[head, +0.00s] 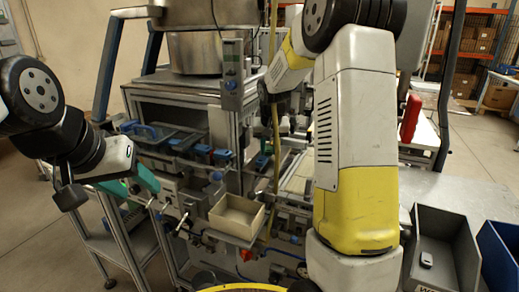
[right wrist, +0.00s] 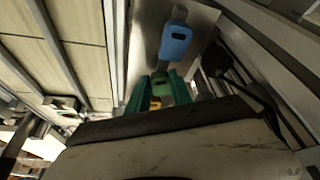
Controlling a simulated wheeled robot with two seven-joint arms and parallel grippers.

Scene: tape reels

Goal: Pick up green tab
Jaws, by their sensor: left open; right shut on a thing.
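In the right wrist view the two green fingers of my right gripper (right wrist: 160,78) are closed around a small green tab (right wrist: 159,88), which is partly hidden between them. A small yellow part shows just below it. My left gripper (head: 147,180) is open and empty at the left, in front of the machine.
A blue tab with a dark slot (right wrist: 175,43) lies on a grey metal surface ahead of the right fingers. A beige open box (head: 238,216) sits at the machine's front.

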